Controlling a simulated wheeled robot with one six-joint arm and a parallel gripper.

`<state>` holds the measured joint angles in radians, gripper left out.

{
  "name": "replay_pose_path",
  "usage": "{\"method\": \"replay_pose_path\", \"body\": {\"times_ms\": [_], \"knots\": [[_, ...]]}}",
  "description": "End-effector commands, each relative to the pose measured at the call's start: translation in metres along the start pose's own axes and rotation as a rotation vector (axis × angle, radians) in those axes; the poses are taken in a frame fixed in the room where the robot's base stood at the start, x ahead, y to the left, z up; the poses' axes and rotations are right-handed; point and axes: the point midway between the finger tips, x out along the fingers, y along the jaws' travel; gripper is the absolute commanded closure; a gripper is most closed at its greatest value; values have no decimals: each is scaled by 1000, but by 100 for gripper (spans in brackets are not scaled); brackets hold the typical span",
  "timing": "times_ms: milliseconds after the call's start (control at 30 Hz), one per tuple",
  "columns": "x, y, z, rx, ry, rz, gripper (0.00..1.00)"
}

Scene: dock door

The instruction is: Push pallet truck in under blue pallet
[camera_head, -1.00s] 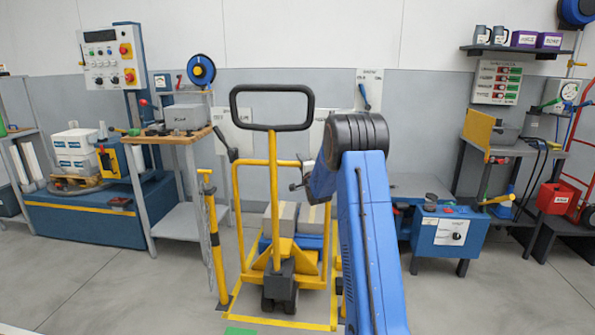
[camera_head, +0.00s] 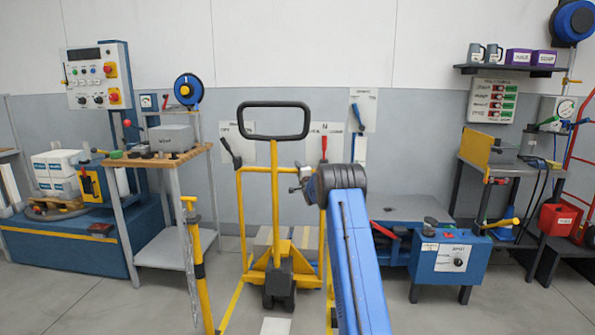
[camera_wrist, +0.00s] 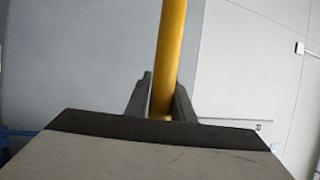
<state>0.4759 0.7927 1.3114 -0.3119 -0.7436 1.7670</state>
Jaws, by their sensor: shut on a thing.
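The yellow pallet truck (camera_head: 275,205) stands upright in front of me, with a black loop handle on top and dark wheels at its foot. My gripper (camera_wrist: 162,105) is shut on a yellow upright bar of the truck, which shows between its dark fingers in the wrist view. In the head view my blue arm reaches to the truck's right side and its wrist partly hides the grip.
A workbench (camera_head: 165,160) and a thin yellow post (camera_head: 195,262) stand to the left. A blue box unit (camera_head: 450,262) is to the right of my arm, with a red can (camera_head: 558,220) further right. Yellow lines mark the floor. Open floor lies at the front right.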

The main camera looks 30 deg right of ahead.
Motion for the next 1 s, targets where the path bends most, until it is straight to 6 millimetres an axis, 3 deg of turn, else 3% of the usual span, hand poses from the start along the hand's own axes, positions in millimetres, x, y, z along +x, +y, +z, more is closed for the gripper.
{"method": "replay_pose_path", "body": {"times_ms": [433,467,500,533,867,1000], "knots": [[0,2,-1,0,1,2,100],[0,2,-1,0,1,2,71],[0,2,-1,0,1,2,62],[0,1,-1,0,1,1,60],[-2,1,0,0,0,1,60],[-13,0,0,0,0,1,60]]}}
